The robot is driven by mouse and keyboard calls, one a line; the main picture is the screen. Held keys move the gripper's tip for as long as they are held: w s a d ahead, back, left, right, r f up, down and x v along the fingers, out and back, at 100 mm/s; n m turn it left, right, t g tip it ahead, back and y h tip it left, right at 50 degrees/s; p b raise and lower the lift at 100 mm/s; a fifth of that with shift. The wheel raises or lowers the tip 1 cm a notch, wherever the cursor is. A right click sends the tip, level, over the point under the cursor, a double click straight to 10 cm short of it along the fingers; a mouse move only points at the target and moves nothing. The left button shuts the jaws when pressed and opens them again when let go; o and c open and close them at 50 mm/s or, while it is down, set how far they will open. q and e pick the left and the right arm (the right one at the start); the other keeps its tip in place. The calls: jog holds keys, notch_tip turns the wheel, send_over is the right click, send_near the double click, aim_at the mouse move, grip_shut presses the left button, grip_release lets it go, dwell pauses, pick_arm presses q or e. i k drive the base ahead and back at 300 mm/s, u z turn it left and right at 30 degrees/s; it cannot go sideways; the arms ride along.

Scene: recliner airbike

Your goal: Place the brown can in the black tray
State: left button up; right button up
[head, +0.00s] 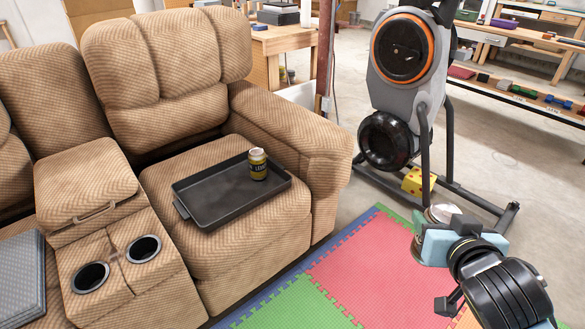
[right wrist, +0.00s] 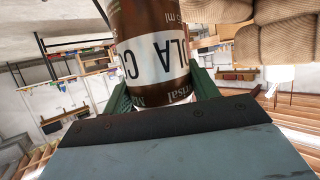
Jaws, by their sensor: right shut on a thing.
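The brown can (right wrist: 150,40), with a white label reading COLA upside down, stands between the green fingers of my right gripper (right wrist: 160,88) in the right wrist view. In the head view my right gripper (head: 436,222) is at the lower right, above the foam mat, shut on the can; mostly the can's pale round end (head: 439,212) shows there. The black tray (head: 215,197) lies on the tan recliner seat, well to the left of the gripper. A yellow and dark can (head: 258,163) stands upright in its far right part. My left gripper is not in view.
The recliner armrest (head: 300,135) rises behind and right of the tray. A console with two cup holders (head: 142,248) is at its left. The grey exercise bike (head: 425,90) stands behind my right gripper, with a yellow block (head: 418,182) near its base.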

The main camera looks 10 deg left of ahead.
aim_at(233, 189)
jog(key=u, duration=0.2)
jog(key=i, duration=1.1)
jog(key=u, duration=1.05)
jog(key=i, duration=0.35)
jog(key=u, duration=0.3)
